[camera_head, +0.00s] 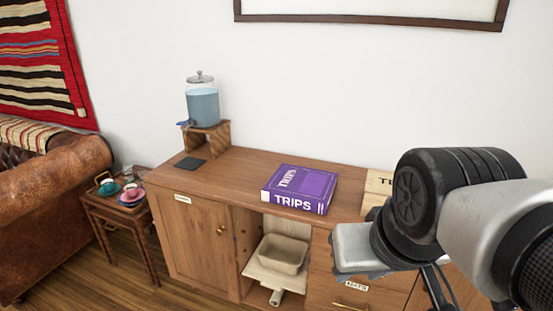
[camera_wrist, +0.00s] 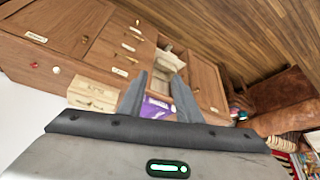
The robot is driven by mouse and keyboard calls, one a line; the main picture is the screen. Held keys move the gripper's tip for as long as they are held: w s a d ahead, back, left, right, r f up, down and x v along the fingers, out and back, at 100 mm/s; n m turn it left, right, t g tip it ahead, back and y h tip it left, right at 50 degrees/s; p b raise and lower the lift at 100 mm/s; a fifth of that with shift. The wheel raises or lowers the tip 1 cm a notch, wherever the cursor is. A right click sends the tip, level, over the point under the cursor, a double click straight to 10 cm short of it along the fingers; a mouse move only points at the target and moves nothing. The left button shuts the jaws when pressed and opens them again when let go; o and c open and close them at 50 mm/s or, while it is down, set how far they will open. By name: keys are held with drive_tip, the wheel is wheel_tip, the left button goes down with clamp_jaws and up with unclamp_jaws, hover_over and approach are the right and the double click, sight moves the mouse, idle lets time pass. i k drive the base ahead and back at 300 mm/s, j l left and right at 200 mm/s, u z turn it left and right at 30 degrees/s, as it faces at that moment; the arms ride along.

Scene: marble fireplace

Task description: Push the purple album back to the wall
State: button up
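The purple album (camera_head: 300,188), marked TRIPS, lies flat on the wooden cabinet top (camera_head: 240,168). Its spine faces the front edge, and bare wood lies between its back and the white wall (camera_head: 320,90). My gripper (camera_wrist: 160,75) shows two dark fingers spread apart with nothing held between them. In the tilted wrist view, part of the album (camera_wrist: 154,107) shows beyond the gap between the fingers. In the head view my arm is at the right, apart from the album, and my fingertips are not clearly visible.
A light wooden box (camera_head: 378,184) stands right of the album, partly behind my arm. A glass drink dispenser (camera_head: 203,106) on a wooden stand and a dark coaster (camera_head: 191,164) are at the left. An open compartment below holds a beige bin (camera_head: 283,256).

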sight(310, 189)
drive_tip(key=i+j+z, duration=0.25)
drive_tip(key=i+j, duration=0.15)
drive_tip(key=i+j+z, duration=0.25)
drive_tip(key=i+j, duration=0.2)
drive_tip(key=i+j+z, duration=0.3)
drive_tip(key=j, duration=0.35)
